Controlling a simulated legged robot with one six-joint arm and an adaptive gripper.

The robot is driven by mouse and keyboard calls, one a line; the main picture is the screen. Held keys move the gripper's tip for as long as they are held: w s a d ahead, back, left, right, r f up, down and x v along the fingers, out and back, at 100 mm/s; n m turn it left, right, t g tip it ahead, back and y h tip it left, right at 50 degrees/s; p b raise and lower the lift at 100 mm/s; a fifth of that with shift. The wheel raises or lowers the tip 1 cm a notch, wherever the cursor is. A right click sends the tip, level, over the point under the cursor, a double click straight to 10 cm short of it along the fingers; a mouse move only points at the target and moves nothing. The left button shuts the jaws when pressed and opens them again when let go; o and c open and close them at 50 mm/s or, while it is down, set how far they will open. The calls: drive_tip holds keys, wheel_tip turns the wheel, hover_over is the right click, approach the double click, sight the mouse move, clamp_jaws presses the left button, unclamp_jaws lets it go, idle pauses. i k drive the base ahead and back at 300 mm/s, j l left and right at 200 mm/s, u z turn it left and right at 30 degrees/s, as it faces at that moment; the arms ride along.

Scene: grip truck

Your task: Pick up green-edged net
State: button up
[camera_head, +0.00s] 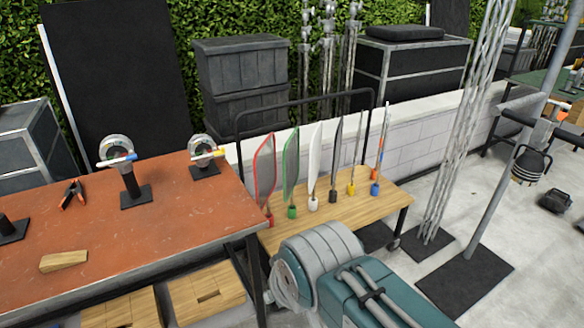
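The green-edged net (291,168) is a tall, narrow mesh paddle. It stands upright with its lower end at a small green holder (292,212) on the low wooden table (345,212). The red-edged net (265,172) stands close on its left, in front of a black tubular frame. A white panel (315,160) stands on its right, with a small gap between them. My gripper is not in view.
More upright flags stand right of the white panel, with black, yellow and blue holders. An orange-topped table (140,235) fills the left. Grey and teal equipment (360,290) sits in front of the wooden table. A truss (465,130) stands at right.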

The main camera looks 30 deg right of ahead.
sight(296, 159)
drive_tip(key=u, duration=1.6)
drive_tip(key=z, duration=2.4)
drive_tip(key=i+l+u, duration=0.15)
drive_tip(key=l, duration=0.2)
drive_tip(key=i+l+u, duration=0.15)
drive_tip(key=l, duration=0.2)
drive_tip(key=i+l+u, duration=0.2)
drive_tip(key=l, duration=0.2)
drive_tip(key=i+l+u, duration=0.15)
drive_tip(key=l, duration=0.25)
drive_tip(key=i+l+u, duration=0.15)
drive_tip(key=l, duration=0.3)
drive_tip(key=k, duration=0.05)
